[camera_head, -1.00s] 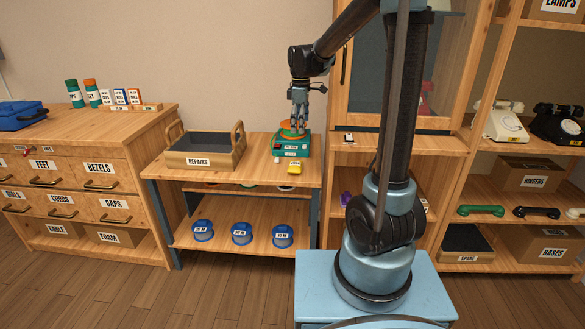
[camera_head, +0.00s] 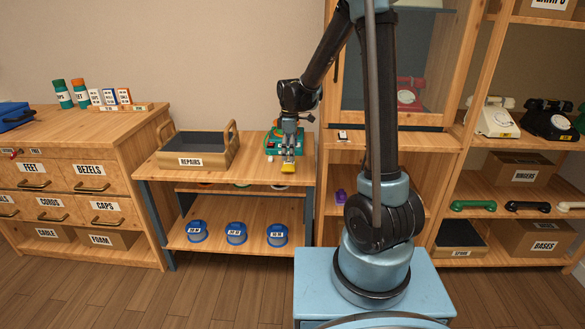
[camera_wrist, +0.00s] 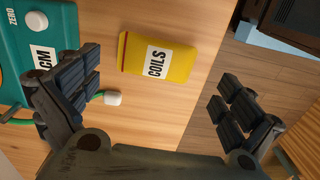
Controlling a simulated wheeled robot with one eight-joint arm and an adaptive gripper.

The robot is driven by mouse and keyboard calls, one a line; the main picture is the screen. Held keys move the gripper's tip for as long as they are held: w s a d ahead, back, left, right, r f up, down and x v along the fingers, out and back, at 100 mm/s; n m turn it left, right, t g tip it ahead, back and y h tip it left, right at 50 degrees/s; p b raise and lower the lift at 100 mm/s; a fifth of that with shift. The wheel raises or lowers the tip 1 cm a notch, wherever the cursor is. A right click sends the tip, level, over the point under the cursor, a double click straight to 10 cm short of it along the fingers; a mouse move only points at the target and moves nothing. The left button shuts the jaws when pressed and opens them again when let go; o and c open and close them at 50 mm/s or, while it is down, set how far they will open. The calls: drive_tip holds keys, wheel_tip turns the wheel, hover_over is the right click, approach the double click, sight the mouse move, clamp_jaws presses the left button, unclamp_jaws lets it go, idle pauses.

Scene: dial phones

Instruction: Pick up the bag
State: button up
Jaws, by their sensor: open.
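The bag is a small yellow packet labelled COILS (camera_wrist: 172,55) in the wrist view. It lies flat on the wooden bench top near its front edge, and it also shows in the head view as a yellow patch (camera_head: 288,168). My gripper (camera_wrist: 155,100) is open and empty, its two fingers wide apart. In the wrist view the bag lies ahead of the fingers, between their lines. In the head view my gripper (camera_head: 288,156) hangs above the bag and partly covers it. I cannot tell the exact height gap.
A green device (camera_wrist: 35,45) with a white knob and a green cord stands close beside the left finger. A REPAIRS tray (camera_head: 205,161) sits to the left on the same bench (camera_head: 250,175). Blue spools (camera_head: 236,232) stand on the lower shelf. A tall shelf unit is to the right.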

sight(289, 162)
drive_tip(key=shift+w+a+f, duration=0.1)
drive_tip(key=shift+w+f, duration=0.05)
drive_tip(key=shift+f, duration=1.25)
drive_tip(key=shift+w+a+f, duration=0.1)
drive_tip(key=shift+f, duration=1.3)
drive_tip(key=c, duration=1.1)
